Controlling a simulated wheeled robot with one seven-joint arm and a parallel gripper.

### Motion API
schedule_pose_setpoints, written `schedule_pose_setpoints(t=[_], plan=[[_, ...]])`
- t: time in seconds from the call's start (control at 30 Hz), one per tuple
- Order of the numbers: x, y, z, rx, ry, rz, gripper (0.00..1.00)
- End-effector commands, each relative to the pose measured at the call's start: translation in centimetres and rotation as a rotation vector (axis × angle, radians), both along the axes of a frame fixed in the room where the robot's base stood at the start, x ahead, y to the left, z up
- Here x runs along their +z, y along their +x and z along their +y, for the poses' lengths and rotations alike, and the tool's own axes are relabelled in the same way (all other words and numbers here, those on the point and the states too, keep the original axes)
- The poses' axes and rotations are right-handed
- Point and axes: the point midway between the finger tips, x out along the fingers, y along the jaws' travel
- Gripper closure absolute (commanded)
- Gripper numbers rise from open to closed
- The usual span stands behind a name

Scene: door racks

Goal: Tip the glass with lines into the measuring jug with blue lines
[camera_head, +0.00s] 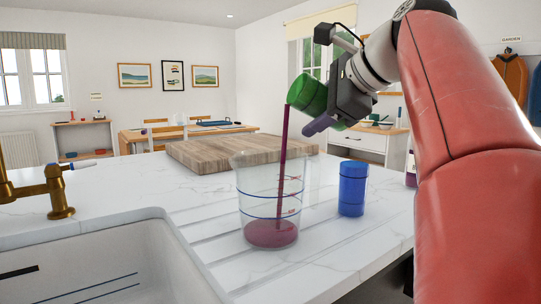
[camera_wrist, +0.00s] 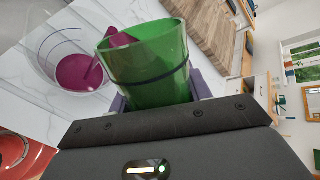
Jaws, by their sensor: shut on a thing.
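A green see-through glass (camera_head: 308,95) with a dark line around it is held tilted, mouth down to the left, above the measuring jug. My gripper (camera_head: 324,112) is shut on it; the glass also shows between the fingers in the wrist view (camera_wrist: 150,66). A thin purple stream falls from its lip into the clear measuring jug with blue lines (camera_head: 268,185), which stands upright on the counter. Purple liquid (camera_head: 271,234) covers the jug's bottom. The jug is at the upper left in the wrist view (camera_wrist: 62,42).
A blue cup (camera_head: 353,188) stands on the counter right of the jug. A wooden board (camera_head: 232,153) lies behind. A sink (camera_head: 110,262) and brass tap (camera_head: 50,190) are at the left. Counter between sink and jug is clear.

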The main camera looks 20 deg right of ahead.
Motion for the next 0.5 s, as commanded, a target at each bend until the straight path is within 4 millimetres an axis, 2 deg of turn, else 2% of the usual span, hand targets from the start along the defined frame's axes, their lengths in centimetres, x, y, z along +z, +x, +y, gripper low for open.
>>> schedule_pose_setpoints(t=[0.5], plan=[[-0.02,-0.03,-0.01,0.0,-0.049,-0.003,0.84]])
